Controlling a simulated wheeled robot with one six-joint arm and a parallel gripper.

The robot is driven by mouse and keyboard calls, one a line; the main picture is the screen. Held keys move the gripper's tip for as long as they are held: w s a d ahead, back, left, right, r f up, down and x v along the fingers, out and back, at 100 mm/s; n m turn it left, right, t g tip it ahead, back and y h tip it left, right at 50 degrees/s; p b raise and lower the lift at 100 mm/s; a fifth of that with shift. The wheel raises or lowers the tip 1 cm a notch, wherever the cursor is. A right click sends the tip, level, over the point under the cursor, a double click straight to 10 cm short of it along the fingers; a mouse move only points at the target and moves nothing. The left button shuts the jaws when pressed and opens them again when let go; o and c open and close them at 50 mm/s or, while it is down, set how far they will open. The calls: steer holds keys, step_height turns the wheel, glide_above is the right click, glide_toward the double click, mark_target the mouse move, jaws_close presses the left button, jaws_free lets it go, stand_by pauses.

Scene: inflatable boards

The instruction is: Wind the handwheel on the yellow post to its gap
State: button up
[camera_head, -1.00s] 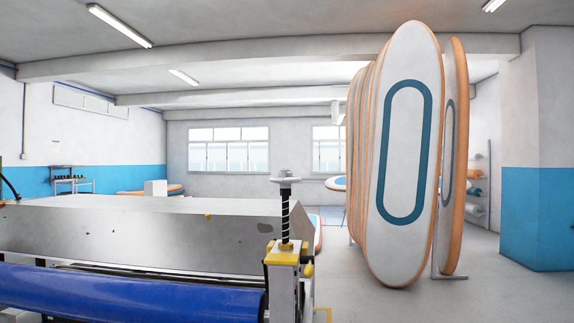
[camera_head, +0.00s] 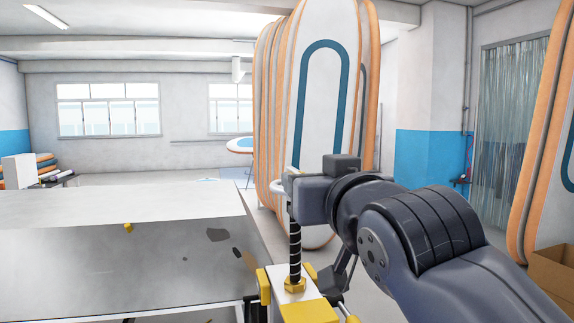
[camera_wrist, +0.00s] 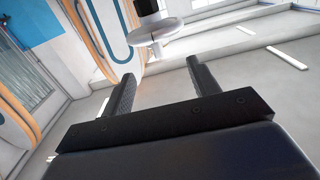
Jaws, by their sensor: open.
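The yellow post (camera_head: 308,312) stands at the end of the grey machine, with a black threaded screw (camera_head: 295,250) rising from its brass-coloured nut. The pale handwheel on top is mostly hidden behind my gripper in the head view.
The grey metal housing (camera_head: 120,255) of the machine fills the lower left. A rack of upright boards (camera_head: 322,90) stands behind the post. More boards (camera_head: 540,130) and a cardboard box (camera_head: 553,270) are at the right. Floor is open behind the machine.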

mark_target(295, 170)
steer(key=w+p, duration=0.1)
steer(key=w, duration=0.2)
steer(key=w+a, duration=0.1)
steer(key=w, duration=0.2)
steer(key=w+a+p, duration=0.1)
steer(key=w, duration=0.2)
steer(key=shift+w+p, duration=0.2)
steer(key=shift+p, duration=0.15)
steer(key=c, duration=1)
steer(key=shift+f, duration=0.1)
steer(key=shift+f+m+h+b, duration=0.15)
steer(key=shift+m+h+b, duration=0.25)
steer(key=shift+b, duration=0.9)
steer(key=m+h+b, duration=0.1)
steer(key=h+b, duration=0.2)
steer(key=b, duration=0.1)
steer(key=shift+m, duration=0.4)
steer(key=shift+m+h+b, duration=0.4)
steer(key=shift+h+b, duration=0.2)
steer(key=shift+b, duration=0.35)
